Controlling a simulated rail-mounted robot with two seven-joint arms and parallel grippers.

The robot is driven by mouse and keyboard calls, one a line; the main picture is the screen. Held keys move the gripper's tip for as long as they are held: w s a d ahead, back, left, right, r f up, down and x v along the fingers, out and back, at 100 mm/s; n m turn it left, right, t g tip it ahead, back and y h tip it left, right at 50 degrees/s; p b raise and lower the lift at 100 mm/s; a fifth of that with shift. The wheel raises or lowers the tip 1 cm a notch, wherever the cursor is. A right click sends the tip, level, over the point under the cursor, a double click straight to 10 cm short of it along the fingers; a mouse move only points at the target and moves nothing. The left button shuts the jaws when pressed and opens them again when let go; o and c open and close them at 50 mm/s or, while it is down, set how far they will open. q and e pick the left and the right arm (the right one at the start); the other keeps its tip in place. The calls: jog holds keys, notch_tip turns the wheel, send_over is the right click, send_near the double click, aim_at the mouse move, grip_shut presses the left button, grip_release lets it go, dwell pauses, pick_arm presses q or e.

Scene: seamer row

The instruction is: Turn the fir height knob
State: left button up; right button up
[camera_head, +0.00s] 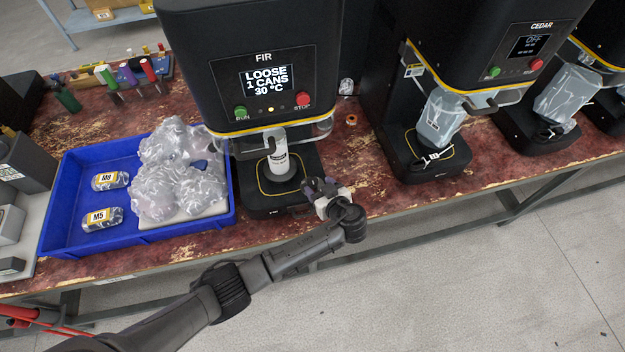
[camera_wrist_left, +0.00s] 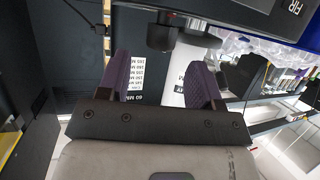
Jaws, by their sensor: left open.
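The FIR machine (camera_head: 260,90) stands in the middle of the head view; its screen (camera_head: 267,81) reads LOOSE, 1 CANS, 30 °C. A white can (camera_head: 279,157) stands upright on its round plate. My left gripper (camera_head: 319,189) is open and empty at the machine's front right, beside the base. In the left wrist view the open fingers (camera_wrist_left: 158,78) face a white label with printed lines (camera_wrist_left: 137,72) and a white surface, and dark round parts (camera_wrist_left: 162,36) hang beyond them. I cannot tell which part is the height knob. My right gripper is not in view.
A blue tray (camera_head: 60,215) with clear bags and M8 and M5 packs lies left of FIR. Coloured-handle tools (camera_head: 128,75) stand behind. The bench front edge is close below my gripper.

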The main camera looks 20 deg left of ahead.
aim_at(312, 180)
pick_arm(q)
jog(key=shift+x, duration=2.45)
jog(key=c, duration=0.9)
